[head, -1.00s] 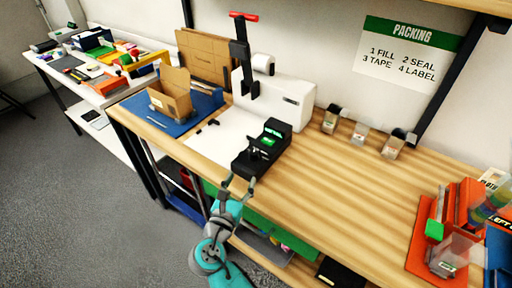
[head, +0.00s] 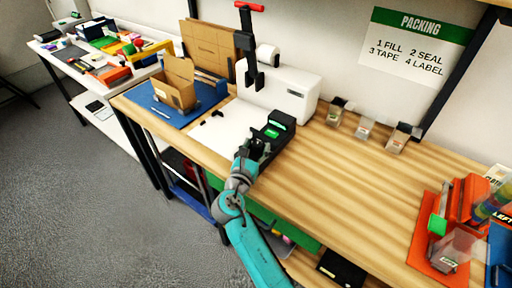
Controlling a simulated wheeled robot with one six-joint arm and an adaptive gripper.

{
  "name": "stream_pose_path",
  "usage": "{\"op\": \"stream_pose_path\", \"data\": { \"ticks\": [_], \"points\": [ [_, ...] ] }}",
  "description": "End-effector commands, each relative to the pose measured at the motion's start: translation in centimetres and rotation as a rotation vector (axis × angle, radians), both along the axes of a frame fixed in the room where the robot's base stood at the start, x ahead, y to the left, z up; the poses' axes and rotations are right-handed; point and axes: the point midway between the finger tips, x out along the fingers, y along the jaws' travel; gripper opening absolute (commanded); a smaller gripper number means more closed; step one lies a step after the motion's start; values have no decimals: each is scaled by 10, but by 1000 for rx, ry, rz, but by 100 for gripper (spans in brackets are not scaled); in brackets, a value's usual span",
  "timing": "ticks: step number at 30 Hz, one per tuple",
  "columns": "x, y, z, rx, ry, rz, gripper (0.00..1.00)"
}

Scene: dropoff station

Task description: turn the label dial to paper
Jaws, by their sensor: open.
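The label machine (head: 281,121) is a small black unit with a lit green screen (head: 272,133) on the wooden bench, in front of the white press. Its dial cannot be made out in this view; my arm covers the machine's near end. My gripper (head: 246,151) is at that near end, low over the bench's front edge, with my teal arm reaching up from below. The fingers are small and partly lost against the black body. They hold nothing that I can see, and I cannot tell whether they touch the machine.
A white press (head: 290,92) with a red-handled lever stands behind. An open cardboard box (head: 175,88) sits on a blue mat (head: 206,104) to the left. Several small clear bins line the wall. An orange tray (head: 432,250) is at the right. The bench middle is clear.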

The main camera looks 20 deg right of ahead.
Motion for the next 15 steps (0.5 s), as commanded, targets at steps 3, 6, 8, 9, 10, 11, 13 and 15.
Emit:
{"op": "stream_pose_path", "data": {
  "ticks": [3, 6, 8, 9, 10, 11, 13, 15],
  "points": [
    [0, 0, 0, 0, 0, 0, 59],
    [0, 0, 0, 0, 0, 0, 46],
    [0, 0, 0, 0, 0, 0, 32],
    [0, 0, 0, 0, 0, 0, 22],
    [0, 0, 0, 0, 0, 0, 14],
    [0, 0, 0, 0, 0, 0, 6],
    [0, 0, 0, 0, 0, 0, 0],
    [0, 0, 0, 0, 0, -1, 0]
  ]
}}
